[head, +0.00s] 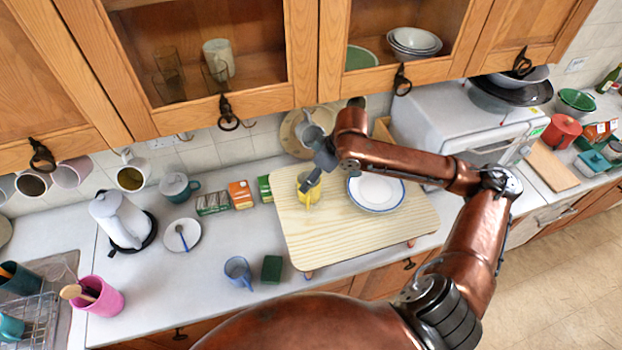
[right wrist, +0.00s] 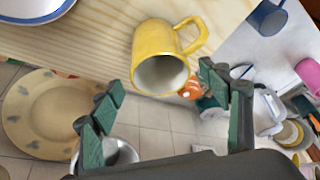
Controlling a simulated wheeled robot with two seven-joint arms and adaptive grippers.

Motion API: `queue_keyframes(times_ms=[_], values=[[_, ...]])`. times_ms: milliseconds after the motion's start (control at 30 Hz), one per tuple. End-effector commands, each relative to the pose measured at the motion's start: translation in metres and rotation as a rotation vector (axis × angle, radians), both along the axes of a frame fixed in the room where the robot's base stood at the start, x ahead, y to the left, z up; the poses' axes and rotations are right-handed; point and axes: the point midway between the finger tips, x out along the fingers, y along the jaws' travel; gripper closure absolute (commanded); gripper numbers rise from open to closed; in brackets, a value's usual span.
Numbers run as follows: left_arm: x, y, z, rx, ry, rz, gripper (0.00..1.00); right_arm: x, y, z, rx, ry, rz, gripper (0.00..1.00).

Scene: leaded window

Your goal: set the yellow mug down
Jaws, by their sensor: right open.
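The yellow mug (head: 309,192) stands on a pale wooden board (head: 318,245) in the head view. In the right wrist view the mug (right wrist: 160,45) rests on the striped wood, its mouth partly toward the camera and its handle to the right. My right gripper (head: 321,162) is just above and behind the mug in the head view. In the right wrist view the gripper (right wrist: 160,80) is open, with its green-padded fingers spread either side of the mug's mouth and nothing held. My left gripper is not in view.
A white bowl with a blue rim (head: 376,190) sits on the board right of the mug. Small boxes (head: 240,194) stand left of the board. A blue mug (head: 238,271) and a dark green block (head: 271,268) are at the front. Cabinets (head: 215,60) hang above the counter.

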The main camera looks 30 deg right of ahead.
Motion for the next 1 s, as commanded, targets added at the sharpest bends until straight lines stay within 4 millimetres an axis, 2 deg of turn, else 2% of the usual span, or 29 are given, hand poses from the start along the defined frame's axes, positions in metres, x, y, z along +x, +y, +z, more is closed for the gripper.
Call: queue_keyframes(times_ms=[200, 400, 600, 1000], values=[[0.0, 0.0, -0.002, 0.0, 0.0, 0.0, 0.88, -0.015, -0.01, 0.045, -0.003, -0.005, -0.001, 0.3], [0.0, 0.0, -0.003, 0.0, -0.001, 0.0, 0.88, -0.025, -0.016, 0.073, -0.001, -0.003, -0.001, 0.3], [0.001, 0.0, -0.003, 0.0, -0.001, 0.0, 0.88, -0.029, -0.017, 0.083, 0.0, -0.002, 0.0, 0.3], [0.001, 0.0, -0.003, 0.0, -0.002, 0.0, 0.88, -0.029, -0.017, 0.083, 0.001, -0.001, 0.0, 0.3]])
